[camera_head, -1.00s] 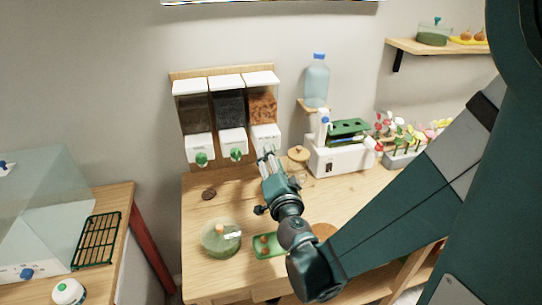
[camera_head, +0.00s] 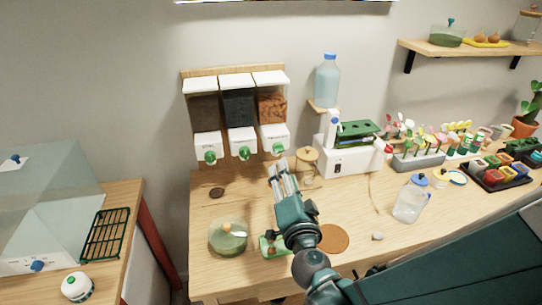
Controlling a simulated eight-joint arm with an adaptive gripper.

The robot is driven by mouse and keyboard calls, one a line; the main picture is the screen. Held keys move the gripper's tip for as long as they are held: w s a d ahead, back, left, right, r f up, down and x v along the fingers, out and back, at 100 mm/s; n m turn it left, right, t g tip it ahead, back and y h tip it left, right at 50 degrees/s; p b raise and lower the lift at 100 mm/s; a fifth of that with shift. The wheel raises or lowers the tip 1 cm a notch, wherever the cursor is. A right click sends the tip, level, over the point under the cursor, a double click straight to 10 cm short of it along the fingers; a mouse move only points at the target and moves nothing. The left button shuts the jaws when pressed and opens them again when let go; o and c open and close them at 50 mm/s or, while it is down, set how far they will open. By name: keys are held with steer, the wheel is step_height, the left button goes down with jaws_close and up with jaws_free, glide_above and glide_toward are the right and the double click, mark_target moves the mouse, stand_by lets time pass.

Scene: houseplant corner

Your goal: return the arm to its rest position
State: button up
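My gripper (camera_head: 283,168) is above the wooden table (camera_head: 245,190), fingers pointing away toward the wall. It is in front of the dispensers and left of a glass jar with a wooden lid (camera_head: 307,165). The fingers look roughly parallel, and I see nothing between them, but they are too small to tell how far apart they are. My dark green arm runs from the lower right to the gripper. The gripper's body partly covers a small green tray (camera_head: 268,247).
Three wall dispensers (camera_head: 240,110) hang behind. A glass bowl (camera_head: 228,236), a cork disc (camera_head: 333,238) and a clear jug (camera_head: 410,200) stand around my arm. A white machine (camera_head: 350,150) and planters (camera_head: 418,160) line the back. A glass case (camera_head: 50,205) stands left.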

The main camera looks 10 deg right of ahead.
steer(key=shift+r, duration=0.15)
steer(key=a+r+n+g+y, duration=0.3)
steer(key=a+r+n+y, duration=0.3)
steer(key=a+n, duration=0.4)
steer(key=s+d+f+n+g+h, duration=0.1)
steer(key=s+d+f+g+h, duration=0.1)
steer(key=s+d+f+g, duration=0.2)
steer(key=s+d+f+n+g+h, duration=0.1)
steer(key=s+d+f+g+h, duration=0.1)
steer(key=s+d, duration=0.7)
steer(key=s+f+g, duration=0.1)
steer(key=s+f, duration=0.1)
steer(key=s, duration=0.1)
steer(key=shift+s+g, duration=0.2)
steer(key=shift+g, duration=0.2)
steer(key=shift+c, duration=0.9)
stand_by(2.0)
